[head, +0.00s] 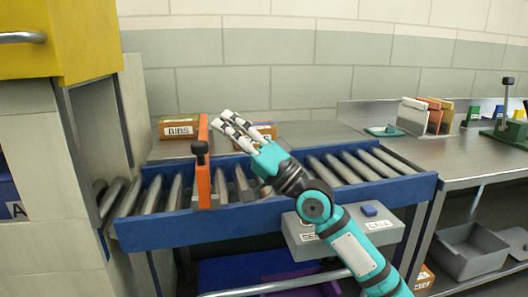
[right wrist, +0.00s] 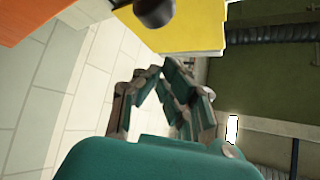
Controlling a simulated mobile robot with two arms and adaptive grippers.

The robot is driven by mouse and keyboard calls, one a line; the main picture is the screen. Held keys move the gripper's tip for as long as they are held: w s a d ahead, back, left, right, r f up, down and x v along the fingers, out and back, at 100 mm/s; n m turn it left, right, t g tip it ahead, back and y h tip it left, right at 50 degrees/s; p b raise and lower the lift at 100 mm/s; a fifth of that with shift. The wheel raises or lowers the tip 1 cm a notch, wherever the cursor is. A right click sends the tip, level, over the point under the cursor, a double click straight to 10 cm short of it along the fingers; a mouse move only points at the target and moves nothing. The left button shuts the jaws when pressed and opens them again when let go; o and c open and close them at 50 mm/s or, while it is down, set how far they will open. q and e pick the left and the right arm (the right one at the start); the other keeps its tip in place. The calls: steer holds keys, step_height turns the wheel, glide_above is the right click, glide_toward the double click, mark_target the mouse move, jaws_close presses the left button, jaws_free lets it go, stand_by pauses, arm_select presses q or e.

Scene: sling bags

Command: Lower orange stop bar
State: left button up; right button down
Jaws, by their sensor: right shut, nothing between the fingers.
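The orange stop bar (head: 203,180) stands out over the rollers of the blue conveyor (head: 400,190), left of the middle in the head view. It has a black knob (head: 199,148). I cannot tell how far it is above the rollers. My right gripper (head: 226,122) is shut and empty, just right of the bar's far end; whether it touches the bar is unclear. In the right wrist view, the orange bar (right wrist: 38,18) shows at the top left and the black knob (right wrist: 154,12) at the top, both beyond the fingers (right wrist: 160,85). My left gripper is out of view.
A box marked BIBS (head: 180,128) and a second box (head: 265,130) stand behind the conveyor. A grey control box (head: 342,232) hangs on its front. A yellow cabinet (head: 90,40) is at the left. A metal counter (head: 465,150) with several items is at the right.

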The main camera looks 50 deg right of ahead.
steer(key=v, duration=0.9)
steer(key=shift+s+f, duration=0.25)
steer(key=shift+s, duration=0.05)
stand_by(0.3)
